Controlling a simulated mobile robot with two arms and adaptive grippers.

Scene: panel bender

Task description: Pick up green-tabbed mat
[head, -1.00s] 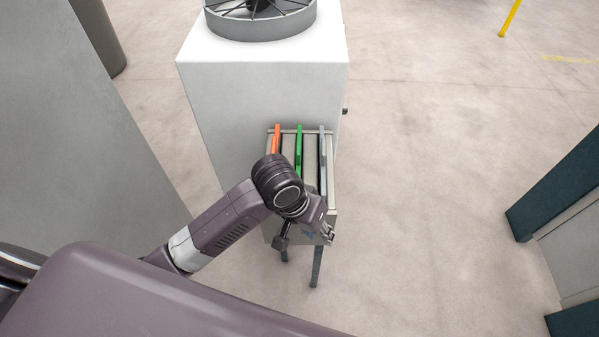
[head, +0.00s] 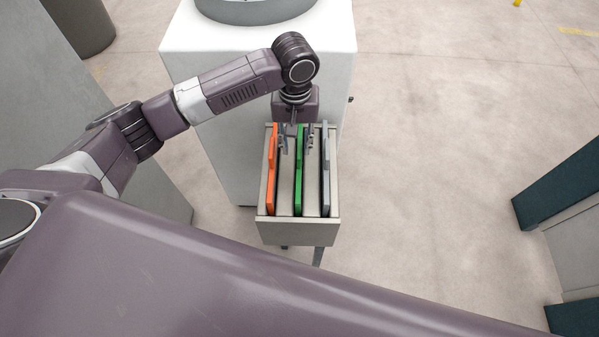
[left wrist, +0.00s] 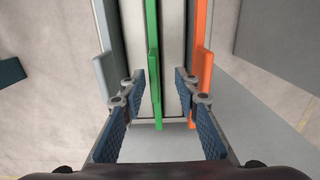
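The green-tabbed mat (head: 299,180) stands on edge in the middle slot of a beige rack (head: 298,232), between an orange-tabbed mat (head: 271,178) and a grey-tabbed mat (head: 326,178). My left gripper (head: 296,142) is over the far end of the rack, pointing down. Its fingers are spread on either side of the green mat. In the left wrist view the green mat (left wrist: 153,55) runs between the two open fingertips (left wrist: 157,88), with a gap on each side. The orange mat (left wrist: 200,60) is close to one fingertip. My right gripper is not in view.
A white cabinet (head: 215,110) with a round fan housing on top (head: 255,8) stands directly behind the rack. A grey panel (head: 75,110) is at the left. Dark teal and grey equipment (head: 565,190) stands at the right, with clear floor between.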

